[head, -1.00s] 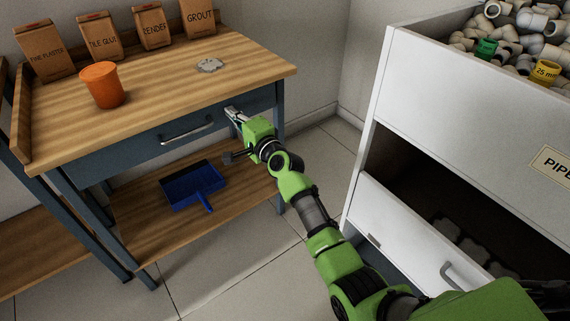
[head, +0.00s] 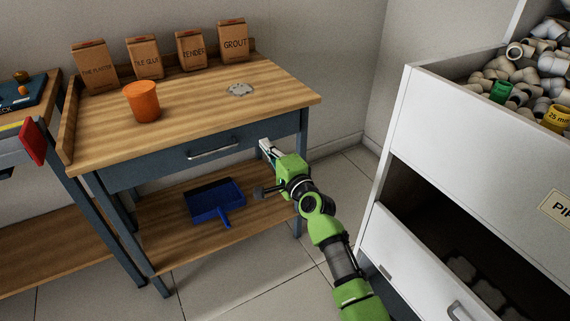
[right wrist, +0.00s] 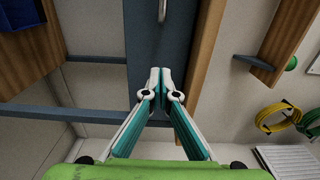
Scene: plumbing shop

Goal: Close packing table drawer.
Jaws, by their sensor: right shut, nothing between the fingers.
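The packing table (head: 185,112) has a wooden top and a dark blue drawer (head: 165,162) under its front edge. The drawer carries a metal bar handle (head: 214,150). Its front looks about flush with the frame; a small gap cannot be told. My right gripper (head: 265,146) is shut and empty, its tips at the drawer front, right of the handle. In the right wrist view the shut fingertips (right wrist: 160,75) are at the blue drawer front (right wrist: 143,35), with the handle (right wrist: 162,10) ahead; contact cannot be told. My left gripper is not in view.
An orange cup (head: 142,103), a grey patch (head: 240,89) and labelled boxes (head: 190,50) are on the tabletop. A blue dustpan (head: 213,200) lies on the lower shelf (head: 165,240). A white pipe cabinet (head: 450,130) with an open lower compartment stands right. Floor between is clear.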

